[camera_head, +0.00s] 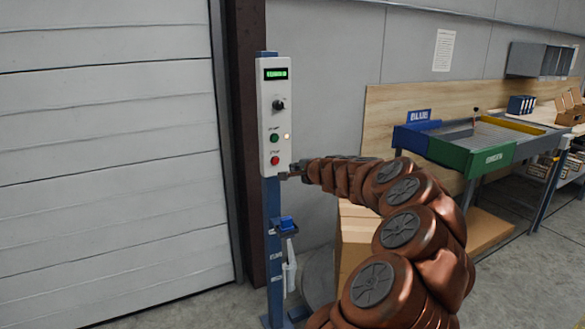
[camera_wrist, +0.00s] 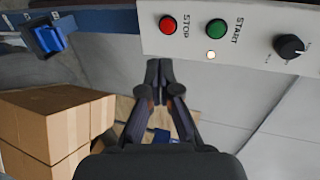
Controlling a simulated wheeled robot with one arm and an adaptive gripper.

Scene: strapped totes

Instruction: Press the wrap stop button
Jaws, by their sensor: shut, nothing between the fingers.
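The control panel (camera_head: 272,120) is a pale box on a blue post. Its red stop button (camera_head: 275,160) sits low on the face, below the green start button (camera_head: 274,138). In the wrist view the red button (camera_wrist: 168,25) is labelled STOP and the green button (camera_wrist: 216,28) START. A small lamp (camera_wrist: 211,55) beside the buttons glows. A black knob (camera_wrist: 290,46) is farther right. My gripper (camera_wrist: 159,70) is shut and empty, its tips just below the panel's edge in the wrist view. In the head view my gripper (camera_head: 289,171) is close to the panel's lower right, beside the red button. Contact cannot be told.
A blue device (camera_head: 285,224) is mounted lower on the post (camera_head: 273,250). Cardboard boxes (camera_wrist: 50,125) stand near the arm. A bench with blue and green-fronted trays (camera_head: 470,155) is at the right. A shutter door (camera_head: 110,150) fills the left.

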